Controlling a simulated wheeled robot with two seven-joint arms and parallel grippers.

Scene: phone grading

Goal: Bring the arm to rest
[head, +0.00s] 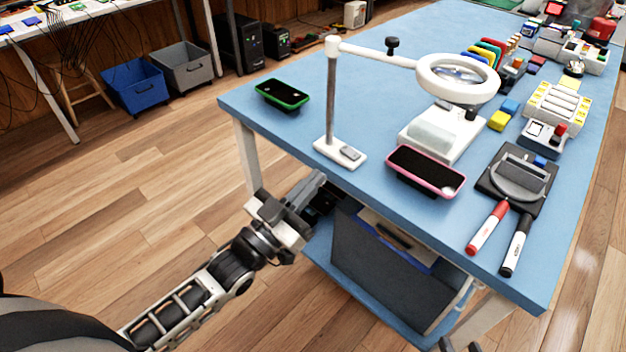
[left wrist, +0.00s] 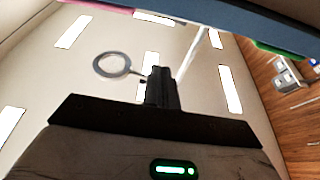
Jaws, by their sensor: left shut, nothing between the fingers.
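My left arm comes in from the lower left in the head view. Its gripper (head: 316,182) is shut and empty, beside and just below the front-left edge of the blue table (head: 290,137). In the left wrist view the closed fingers (left wrist: 162,88) point up toward the ceiling, with nothing between them. A small dark part at the bottom edge of the head view seems to be my right gripper (head: 458,345); its jaws cannot be made out.
The white magnifier stand (head: 340,152), a green-edged phone (head: 282,95), a pink-edged phone (head: 426,170) and red (head: 487,228) and black (head: 516,246) markers are on the table. A dark cabinet (head: 385,270) is beneath. Open wooden floor (head: 150,190) lies left.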

